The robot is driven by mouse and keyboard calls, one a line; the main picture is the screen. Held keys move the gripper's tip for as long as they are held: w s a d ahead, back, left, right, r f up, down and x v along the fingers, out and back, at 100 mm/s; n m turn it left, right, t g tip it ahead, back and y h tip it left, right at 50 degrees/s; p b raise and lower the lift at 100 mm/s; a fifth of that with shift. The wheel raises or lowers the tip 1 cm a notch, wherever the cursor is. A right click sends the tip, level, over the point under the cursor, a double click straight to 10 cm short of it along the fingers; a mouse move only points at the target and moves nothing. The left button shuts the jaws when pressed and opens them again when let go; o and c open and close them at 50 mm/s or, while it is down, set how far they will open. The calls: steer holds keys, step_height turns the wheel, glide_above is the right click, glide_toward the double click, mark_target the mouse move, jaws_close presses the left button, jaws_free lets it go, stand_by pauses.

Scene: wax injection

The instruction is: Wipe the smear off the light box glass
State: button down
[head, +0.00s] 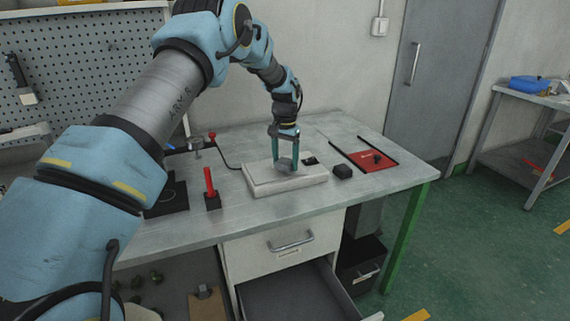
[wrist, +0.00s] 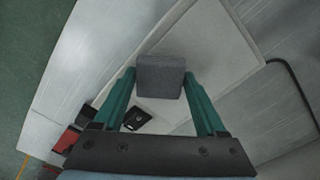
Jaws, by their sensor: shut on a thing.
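The light box (head: 262,187) is a low, pale slab on the metal table; its pale top also shows in the wrist view (wrist: 215,45). My gripper (head: 285,165) points down over the light box. Its two green fingers (wrist: 163,90) are shut on a grey block (wrist: 160,73), seemingly a wiping pad. The block is at or just above the glass; I cannot tell whether it touches. I cannot make out a smear; the block and fingers hide part of the glass. A small black square piece (wrist: 138,114) shows between the fingers, at the light box's far right side in the head view.
A red upright handle (head: 209,182) in a black base stands to the left. A drawer (head: 290,290) below is open. A cable runs behind the light box.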

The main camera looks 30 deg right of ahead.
steer(key=shift+a+r, duration=0.1)
steer(key=shift+r, duration=0.6)
steer(key=shift+r+p, duration=1.5)
steer(key=shift+r, duration=0.95)
